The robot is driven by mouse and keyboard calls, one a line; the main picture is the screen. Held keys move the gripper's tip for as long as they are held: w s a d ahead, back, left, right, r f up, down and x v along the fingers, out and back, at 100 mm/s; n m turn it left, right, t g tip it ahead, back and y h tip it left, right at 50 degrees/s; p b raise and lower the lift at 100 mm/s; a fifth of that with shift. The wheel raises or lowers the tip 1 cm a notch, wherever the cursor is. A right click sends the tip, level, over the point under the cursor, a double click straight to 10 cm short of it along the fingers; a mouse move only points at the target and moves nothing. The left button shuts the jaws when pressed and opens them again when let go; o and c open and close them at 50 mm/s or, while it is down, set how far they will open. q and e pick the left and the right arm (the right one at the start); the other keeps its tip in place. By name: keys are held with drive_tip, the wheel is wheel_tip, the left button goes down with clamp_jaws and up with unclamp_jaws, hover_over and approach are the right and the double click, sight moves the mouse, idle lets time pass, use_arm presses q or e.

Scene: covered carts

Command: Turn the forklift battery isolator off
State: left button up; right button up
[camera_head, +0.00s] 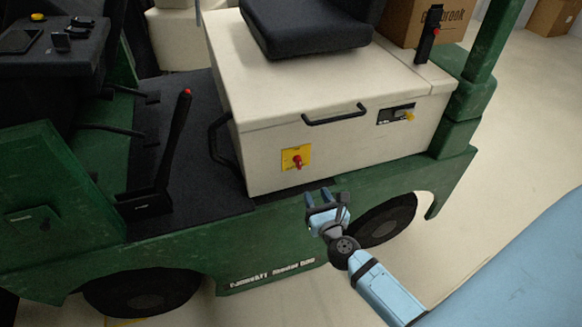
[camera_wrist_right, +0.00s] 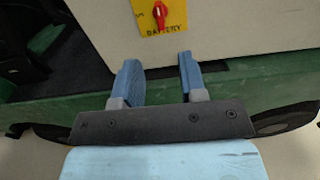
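The battery isolator is a red rotary handle (camera_head: 297,161) on a yellow plate (camera_head: 288,153), fixed to the side of the forklift's cream seat box (camera_head: 350,145). In the right wrist view the red handle (camera_wrist_right: 160,14) stands roughly upright at the top edge, and the plate (camera_wrist_right: 175,16) reads "BATTERY"; its upper part is cut off. My right gripper (camera_head: 324,194) is open and empty, below and to the right of the isolator, apart from it. Its two blue fingers (camera_wrist_right: 158,78) point towards the box below the plate. My left gripper is in neither view.
A lever with a red tip (camera_head: 174,140) stands left on the dark floor. The green chassis (camera_head: 270,235) and a wheel (camera_head: 385,220) lie below.

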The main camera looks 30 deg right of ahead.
sight(300, 165)
drive_tip(key=p+x, duration=0.1)
drive_tip(key=x, duration=1.1)
drive_tip(key=shift+w+r, duration=0.1)
drive_tip(key=shift+w, duration=0.25)
drive_tip(key=shift+c, duration=0.4)
clamp_jaws()
